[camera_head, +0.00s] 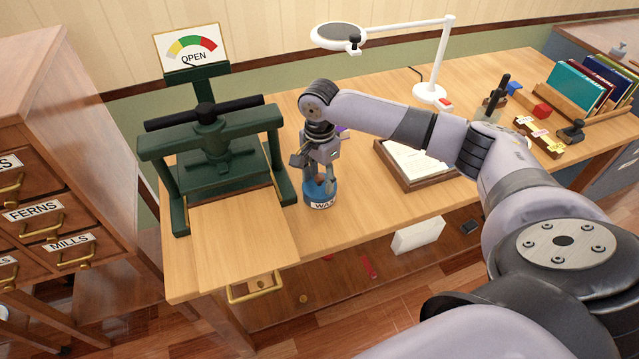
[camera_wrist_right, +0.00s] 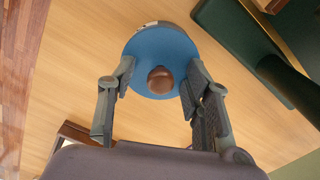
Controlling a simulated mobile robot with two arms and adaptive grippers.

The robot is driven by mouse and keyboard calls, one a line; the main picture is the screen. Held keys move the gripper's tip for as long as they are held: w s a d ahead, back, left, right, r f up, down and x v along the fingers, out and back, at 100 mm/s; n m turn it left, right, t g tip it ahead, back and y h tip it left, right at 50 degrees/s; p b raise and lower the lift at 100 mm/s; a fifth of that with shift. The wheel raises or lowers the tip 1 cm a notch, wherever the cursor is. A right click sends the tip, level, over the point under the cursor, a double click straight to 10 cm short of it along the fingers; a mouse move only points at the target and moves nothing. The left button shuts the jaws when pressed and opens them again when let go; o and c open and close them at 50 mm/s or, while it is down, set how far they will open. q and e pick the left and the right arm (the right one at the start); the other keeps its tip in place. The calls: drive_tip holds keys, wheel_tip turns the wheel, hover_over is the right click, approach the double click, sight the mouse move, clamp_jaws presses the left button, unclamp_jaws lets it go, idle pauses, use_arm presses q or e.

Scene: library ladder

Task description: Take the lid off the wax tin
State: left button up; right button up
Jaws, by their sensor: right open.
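The wax tin (camera_head: 321,203) stands upright on the desk, right of the green press, with a white label reading "WAX" in part. Its blue lid (camera_head: 316,189) is on top and shows in the wrist view as a blue disc (camera_wrist_right: 172,46) with a brown knob (camera_wrist_right: 160,80) near its middle. My right gripper (camera_head: 318,178) is above the tin, pointing down. In the wrist view its open fingers (camera_wrist_right: 155,82) stand on either side of the knob, apart from it. My left gripper is not in view.
The green press (camera_head: 212,150) stands close left of the tin. A tray with papers (camera_head: 415,165) lies to the right. A white lamp (camera_head: 432,92), a book rack (camera_head: 585,98) and small items fill the right side. The desk front near the tin is clear.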

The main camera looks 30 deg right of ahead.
drive_tip(key=shift+c, duration=0.5)
clamp_jaws()
drive_tip(key=shift+r, duration=0.15)
